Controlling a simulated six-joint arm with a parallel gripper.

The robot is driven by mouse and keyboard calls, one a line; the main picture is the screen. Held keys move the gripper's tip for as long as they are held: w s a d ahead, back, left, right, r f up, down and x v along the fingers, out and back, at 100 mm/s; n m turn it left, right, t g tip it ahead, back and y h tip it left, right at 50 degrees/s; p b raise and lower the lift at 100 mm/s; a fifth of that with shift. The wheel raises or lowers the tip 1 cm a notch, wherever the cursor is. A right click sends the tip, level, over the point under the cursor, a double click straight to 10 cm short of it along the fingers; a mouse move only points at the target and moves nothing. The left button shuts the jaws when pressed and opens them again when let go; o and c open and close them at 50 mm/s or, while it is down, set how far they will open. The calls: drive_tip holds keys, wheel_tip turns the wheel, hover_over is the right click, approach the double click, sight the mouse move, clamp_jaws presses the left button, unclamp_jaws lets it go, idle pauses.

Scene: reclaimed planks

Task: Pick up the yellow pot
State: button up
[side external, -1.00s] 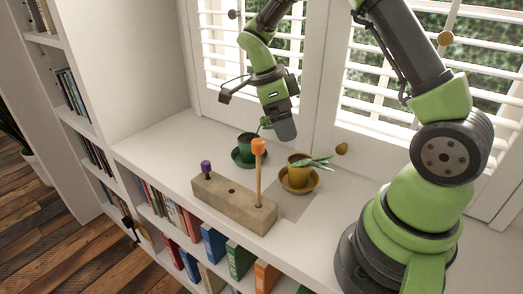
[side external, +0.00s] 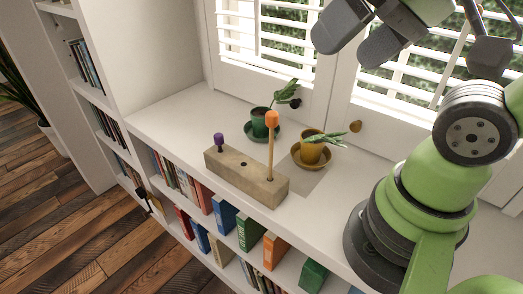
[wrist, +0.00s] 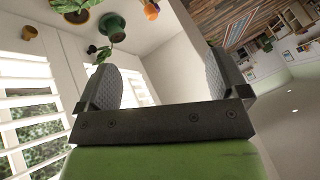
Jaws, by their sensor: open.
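The yellow pot (side external: 311,153) stands upright on a yellow saucer (side external: 296,162) on the white shelf top, with a green plant (side external: 325,137) leaning out to the right. The pot also shows at the top left of the wrist view (wrist: 77,17), partly cut off. My gripper (side external: 362,36) is raised high, above and to the right of the pot and well apart from it. In the wrist view my gripper (wrist: 165,85) shows two dark fingers spread wide with nothing between them.
A green pot (side external: 259,123) on a green saucer stands behind and left of the yellow pot. A wooden block (side external: 240,179) holds a tall orange-headed peg (side external: 271,145) and a short purple peg (side external: 218,140). Shuttered windows (side external: 285,50) stand behind.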

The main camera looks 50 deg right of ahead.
idle(0.4)
drive_tip(key=n+g+h, duration=0.2)
drive_tip(key=n+g, duration=0.4)
drive_tip(key=g, duration=0.3)
hover_over(313, 136)
wheel_tip(313, 136, down, 21)
drive_tip(key=shift+s+a+f, duration=0.1)
drive_tip(key=shift+a+f, duration=0.1)
drive_tip(key=shift+f, duration=1.15)
drive_tip(key=shift+s+a+f, duration=0.1)
drive_tip(key=shift+a+f, duration=0.05)
drive_tip(key=shift+f, duration=1.2)
drive_tip(key=shift+w, duration=0.1)
drive_tip(key=c, duration=1.3)
drive_tip(key=shift+o, duration=0.2)
drive_tip(key=shift+r, duration=0.15)
